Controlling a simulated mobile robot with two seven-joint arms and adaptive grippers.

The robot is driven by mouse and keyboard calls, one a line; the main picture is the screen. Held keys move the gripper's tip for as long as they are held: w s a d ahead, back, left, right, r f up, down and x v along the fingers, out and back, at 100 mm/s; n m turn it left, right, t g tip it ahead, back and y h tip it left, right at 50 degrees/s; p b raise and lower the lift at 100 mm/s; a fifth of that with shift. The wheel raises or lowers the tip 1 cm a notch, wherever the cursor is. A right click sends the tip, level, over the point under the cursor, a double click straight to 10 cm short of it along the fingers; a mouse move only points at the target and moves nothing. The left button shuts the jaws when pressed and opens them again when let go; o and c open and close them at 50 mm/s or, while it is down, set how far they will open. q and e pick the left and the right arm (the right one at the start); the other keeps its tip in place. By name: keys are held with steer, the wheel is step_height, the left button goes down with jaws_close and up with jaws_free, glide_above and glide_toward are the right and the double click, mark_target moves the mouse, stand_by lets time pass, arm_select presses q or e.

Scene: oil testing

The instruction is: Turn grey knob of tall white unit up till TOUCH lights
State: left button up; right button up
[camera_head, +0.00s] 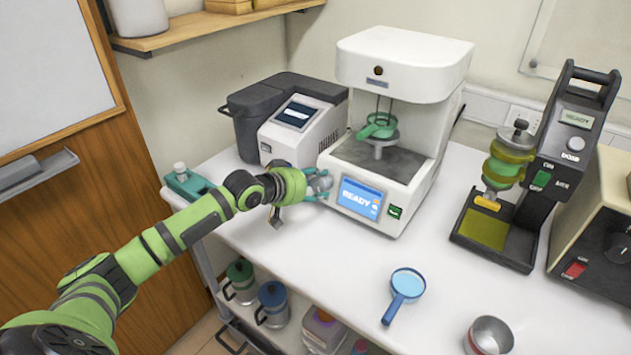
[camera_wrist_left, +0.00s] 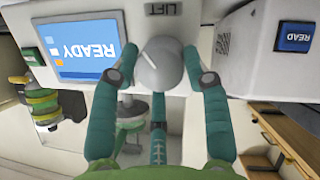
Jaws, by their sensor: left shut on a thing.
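The tall white unit (camera_head: 402,70) stands at the back middle of the table. Its front screen (camera_head: 361,198) reads READY in the head view. The same screen (camera_wrist_left: 79,46) shows upside down in the left wrist view. The grey knob (camera_wrist_left: 160,64) sits beside the screen on the unit's front, with a pale line on its face; a label reading LIFT (camera_wrist_left: 163,8) is next to it. My left gripper (camera_head: 317,187) is at the knob, with its teal fingers (camera_wrist_left: 160,75) on either side, shut on it. My right gripper is not in view.
A smaller white device (camera_head: 300,125) and a dark box (camera_head: 248,120) stand left of the unit. A blue magnifier (camera_head: 405,285) and a metal cup (camera_head: 490,335) lie toward the front. The table between them is clear.

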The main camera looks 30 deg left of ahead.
arm_select(q)
steer(key=shift+w+a+r, duration=0.2)
steer(key=shift+a+r, duration=0.05)
steer(key=shift+r, duration=0.3)
steer(key=o, duration=1.1)
steer(key=shift+f, duration=0.3)
steer(key=shift+s+a+r, duration=0.1)
steer(key=shift+s+r, duration=0.1)
steer(key=shift+s, duration=0.3)
steer(key=v, duration=1.1)
steer(key=shift+w, duration=0.1)
